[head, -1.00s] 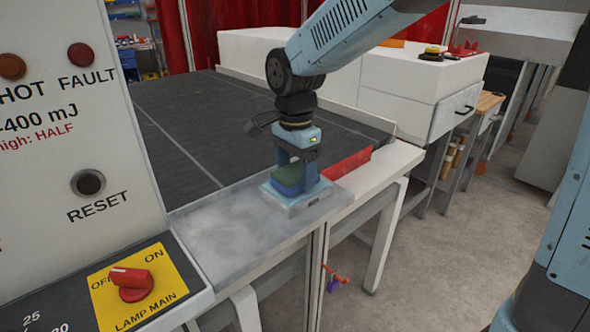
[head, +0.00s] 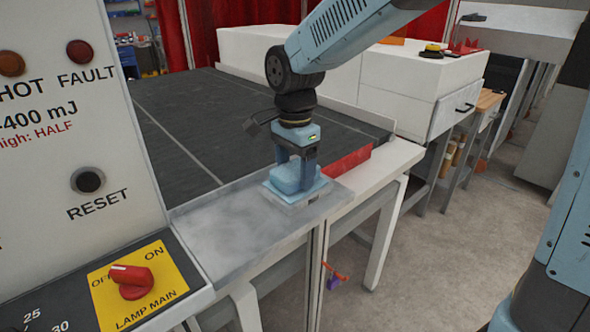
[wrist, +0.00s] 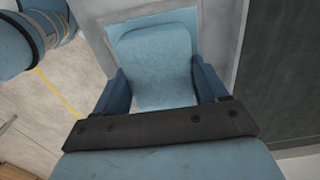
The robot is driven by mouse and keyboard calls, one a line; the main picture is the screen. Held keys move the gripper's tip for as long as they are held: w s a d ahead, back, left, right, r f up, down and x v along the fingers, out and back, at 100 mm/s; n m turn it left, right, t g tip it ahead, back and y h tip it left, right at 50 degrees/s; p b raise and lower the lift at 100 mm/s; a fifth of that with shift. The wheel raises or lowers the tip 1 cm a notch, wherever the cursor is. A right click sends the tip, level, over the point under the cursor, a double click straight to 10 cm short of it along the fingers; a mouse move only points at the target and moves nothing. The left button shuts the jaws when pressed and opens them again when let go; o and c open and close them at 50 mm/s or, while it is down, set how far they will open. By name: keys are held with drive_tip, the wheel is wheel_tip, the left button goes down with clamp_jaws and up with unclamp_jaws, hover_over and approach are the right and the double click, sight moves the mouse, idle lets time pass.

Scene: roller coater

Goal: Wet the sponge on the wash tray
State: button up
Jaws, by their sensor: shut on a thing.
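The sponge is a light blue block with rounded corners. It shows in the head view (head: 287,178) between my fingers, and from above in the wrist view (wrist: 155,62). My gripper (head: 298,182) points straight down, shut on the sponge with a finger on each side. The sponge is down in or over the tray. Its underside is hidden, so I cannot tell how it touches the bottom.
The tray sits on a grey metal ledge (head: 220,235) in front of a dark conveyor belt (head: 190,125). The control panel with the lamp switch (head: 132,282) is at the left. White machine housings (head: 400,100) stand behind.

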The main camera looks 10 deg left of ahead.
sight(295, 169)
drive_tip(key=shift+r, duration=3.35)
